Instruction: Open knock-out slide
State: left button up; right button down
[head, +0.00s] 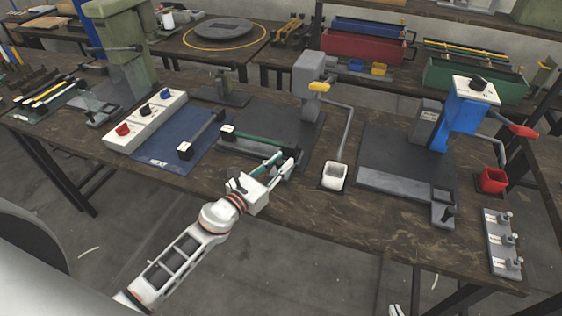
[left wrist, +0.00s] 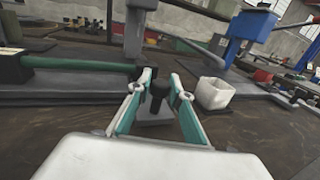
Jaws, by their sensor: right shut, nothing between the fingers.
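I cannot see clear contact on both sides of the knob. A green bar (head: 258,140) with a black and white end block lies along the press base (head: 253,112); it also shows in the left wrist view (left wrist: 85,66). My right gripper (head: 396,311) barely shows at the bottom edge, shut and empty.
A white cup (head: 335,176) stands right of the left gripper. A blue press (head: 459,121) with a similar front knob, a red cup (head: 492,180) and a fixture with several posts (head: 502,243) are further right. A blue mat (head: 158,147) and switch box (head: 146,120) are left.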

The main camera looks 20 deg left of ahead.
pick_arm(q)
jog(key=shift+o, duration=0.7)
jog(key=shift+s, duration=0.1)
jog(key=shift+s+a, duration=0.1)
jog(key=shift+s, duration=0.25)
jog(key=v, duration=1.1)
jog(key=shift+s+r, duration=0.1)
